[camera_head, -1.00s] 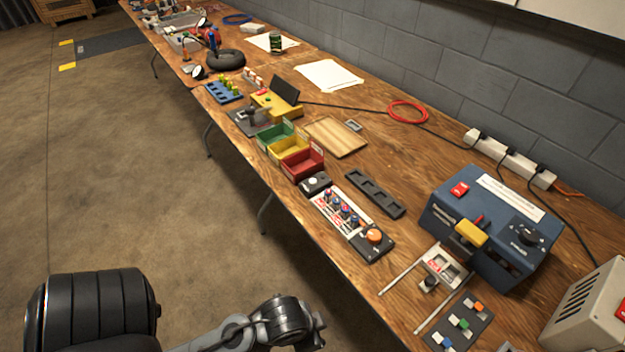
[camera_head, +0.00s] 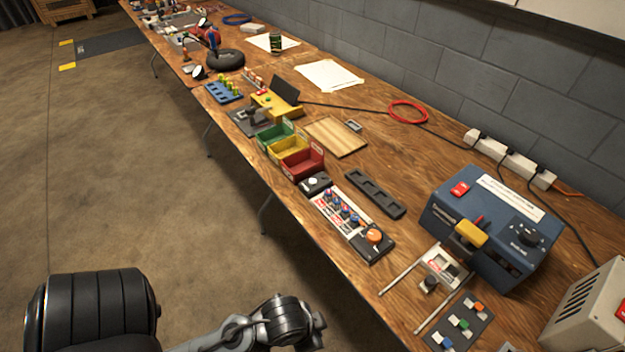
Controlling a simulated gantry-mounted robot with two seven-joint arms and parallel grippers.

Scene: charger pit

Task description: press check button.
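Several buttons are in view, and no readable label shows which is the check button. A white round button (camera_head: 313,182) is on a small black box beside the red bin. An orange round knob or button (camera_head: 374,236) is on a black box at the near end of a white panel holding several blue cylindrical pieces (camera_head: 344,211). A red button (camera_head: 460,189) is on the blue machine (camera_head: 480,235). A yellow device (camera_head: 275,105) has small red and green buttons. My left arm shows at the bottom, over the floor, apart from the table; neither gripper's fingers show.
Green, yellow and red bins (camera_head: 303,166) stand mid-table beside a wooden board (camera_head: 336,137). A black slotted tray (camera_head: 375,194) lies near the white panel. Metal rails and a switch block (camera_head: 459,323) are at the near end. A grey box (camera_head: 590,310) stands near right.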

